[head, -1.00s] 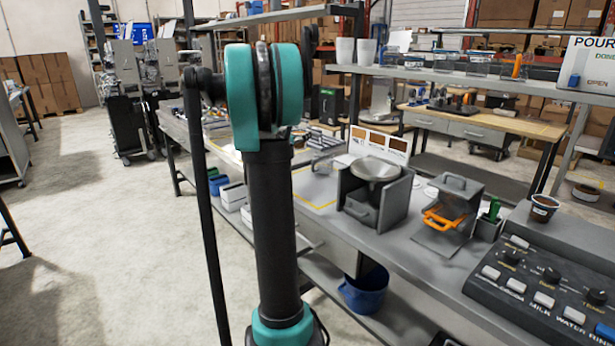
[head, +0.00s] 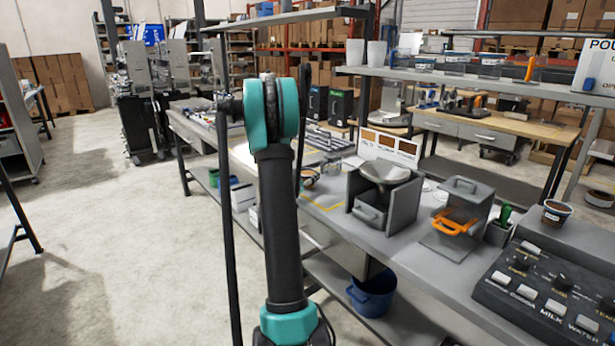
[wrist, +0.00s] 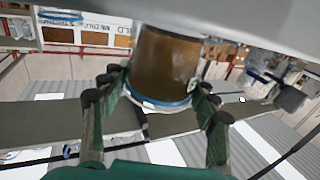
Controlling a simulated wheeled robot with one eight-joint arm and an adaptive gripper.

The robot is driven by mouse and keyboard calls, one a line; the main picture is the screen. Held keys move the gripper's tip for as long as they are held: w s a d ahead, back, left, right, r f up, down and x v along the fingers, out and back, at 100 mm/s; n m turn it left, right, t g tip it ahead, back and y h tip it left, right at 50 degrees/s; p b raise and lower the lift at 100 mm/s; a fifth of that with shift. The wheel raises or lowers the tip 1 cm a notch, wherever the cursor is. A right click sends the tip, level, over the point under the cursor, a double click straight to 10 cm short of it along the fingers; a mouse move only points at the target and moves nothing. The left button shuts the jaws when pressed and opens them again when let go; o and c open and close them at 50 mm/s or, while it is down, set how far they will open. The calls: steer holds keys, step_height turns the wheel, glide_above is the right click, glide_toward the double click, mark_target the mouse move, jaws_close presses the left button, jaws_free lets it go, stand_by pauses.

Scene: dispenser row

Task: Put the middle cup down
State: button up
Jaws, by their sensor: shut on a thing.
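In the wrist view my gripper (wrist: 152,98) has its dark, green-padded fingers closed on both sides of a cup (wrist: 165,65). The cup looks brown, with a blue and white band at the end between the fingers. Its far end is cut off by a grey surface across the top of the picture. In the head view my arm hides the gripper and the held cup. I cannot tell what lies directly under the cup.
White cups (head: 354,52) stand on the shelf. Open floor (head: 110,220) lies left.

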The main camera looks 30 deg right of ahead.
steer(key=shift+f, duration=0.3)
steer(key=shift+f, duration=0.15)
steer(key=o, duration=1.4)
